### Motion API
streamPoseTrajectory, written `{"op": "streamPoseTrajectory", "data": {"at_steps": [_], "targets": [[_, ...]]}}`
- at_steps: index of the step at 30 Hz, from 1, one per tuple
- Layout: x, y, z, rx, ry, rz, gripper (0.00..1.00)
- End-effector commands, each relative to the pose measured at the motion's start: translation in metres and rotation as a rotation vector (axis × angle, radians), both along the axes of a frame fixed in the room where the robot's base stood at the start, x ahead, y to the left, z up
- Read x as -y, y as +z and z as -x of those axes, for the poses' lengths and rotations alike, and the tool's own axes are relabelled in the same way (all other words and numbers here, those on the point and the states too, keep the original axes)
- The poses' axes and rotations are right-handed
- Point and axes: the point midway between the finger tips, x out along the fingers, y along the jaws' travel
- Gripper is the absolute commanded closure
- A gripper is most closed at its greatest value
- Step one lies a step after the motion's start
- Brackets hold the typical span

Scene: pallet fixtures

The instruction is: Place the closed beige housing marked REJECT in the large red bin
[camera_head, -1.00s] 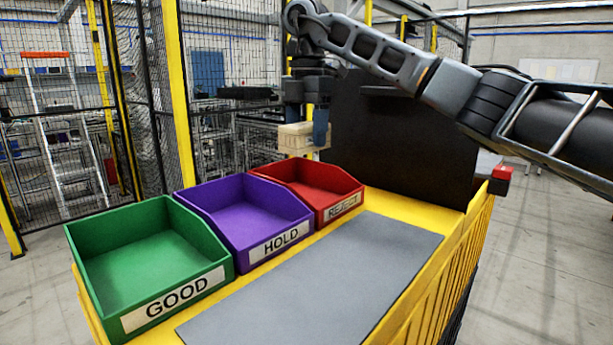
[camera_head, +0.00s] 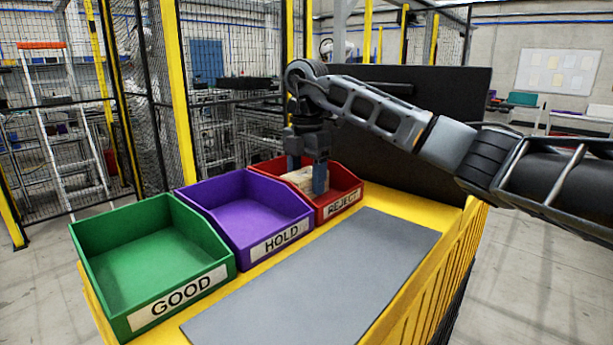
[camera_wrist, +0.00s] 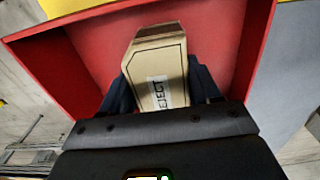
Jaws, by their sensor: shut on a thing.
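The beige housing (camera_head: 303,179) is closed and sits between the fingers of my gripper (camera_head: 307,177). My gripper is shut on it and holds it inside the walls of the red bin (camera_head: 347,203), labelled REJECT. In the wrist view the housing (camera_wrist: 160,62) shows a white label (camera_wrist: 160,93) reading "EJECT", its first letter hidden. The red bin's floor and walls (camera_wrist: 45,70) surround the housing there. I cannot tell whether the housing touches the bin floor.
A purple HOLD bin (camera_head: 281,241) and a green GOOD bin (camera_head: 177,287) stand in a row to the left of the red bin. A grey mat (camera_head: 330,275) lies bare on the yellow table. A dark panel (camera_head: 440,120) stands behind.

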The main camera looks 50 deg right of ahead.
Motion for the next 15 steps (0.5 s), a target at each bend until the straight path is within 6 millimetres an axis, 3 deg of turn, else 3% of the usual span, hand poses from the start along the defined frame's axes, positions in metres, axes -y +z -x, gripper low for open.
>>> {"op": "streamPoseTrajectory", "data": {"at_steps": [5, 6, 15], "targets": [[-0.0001, -0.0033, 0.0001, 0.0, 0.0, 0.0, 0.75], [-0.0001, -0.0039, 0.0001, -0.001, 0.0, 0.0, 0.37], [-0.0002, -0.0031, 0.0, -0.001, 0.0, 0.0, 0.13]]}}
